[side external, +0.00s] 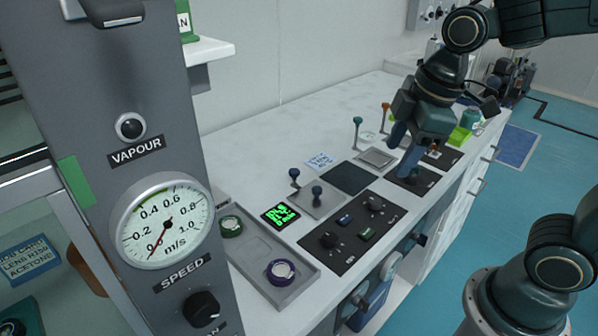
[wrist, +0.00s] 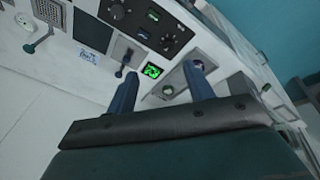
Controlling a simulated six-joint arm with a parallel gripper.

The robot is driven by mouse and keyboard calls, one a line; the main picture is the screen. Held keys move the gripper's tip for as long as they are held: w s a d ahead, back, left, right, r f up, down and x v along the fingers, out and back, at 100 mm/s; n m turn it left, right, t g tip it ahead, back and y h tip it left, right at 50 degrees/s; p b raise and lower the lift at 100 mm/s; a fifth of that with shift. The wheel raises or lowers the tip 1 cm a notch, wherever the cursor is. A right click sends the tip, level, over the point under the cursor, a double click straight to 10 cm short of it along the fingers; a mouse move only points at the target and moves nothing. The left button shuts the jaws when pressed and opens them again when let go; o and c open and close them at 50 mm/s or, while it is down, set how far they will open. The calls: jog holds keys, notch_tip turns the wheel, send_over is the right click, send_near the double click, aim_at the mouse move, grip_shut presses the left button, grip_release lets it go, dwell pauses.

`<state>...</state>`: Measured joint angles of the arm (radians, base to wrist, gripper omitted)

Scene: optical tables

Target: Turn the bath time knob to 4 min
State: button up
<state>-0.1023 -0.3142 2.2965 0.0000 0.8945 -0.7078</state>
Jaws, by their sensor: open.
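My gripper (side external: 403,158) is open and empty, above the bench beyond this panel. Another black panel with a dark knob (side external: 414,178) lies close below its fingers. In the wrist view the blue fingers (wrist: 160,70) are apart.
A grey tray (side external: 262,262) holds a green-ringed and a purple-ringed round part. A green-lit display (side external: 281,215) and blue-knobbed levers (side external: 317,190) stand behind the panel. A grey column with a speed gauge (side external: 161,222) rises at left. Taller levers (side external: 357,124) stand behind my gripper.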

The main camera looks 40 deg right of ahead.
aim_at(331, 237)
jog(key=w+a+f+n+g, duration=0.3)
jog(key=w+a+f+n, duration=0.2)
jog(key=w+f+n, duration=0.3)
jog(key=n, duration=0.3)
jog(key=shift+w+a+f, duration=0.15)
jog(key=shift+w+f, duration=0.25)
notch_tip(331, 237, down, 14)
jog(key=shift+r, duration=0.1)
dwell(0.4)
jog(key=c, duration=1)
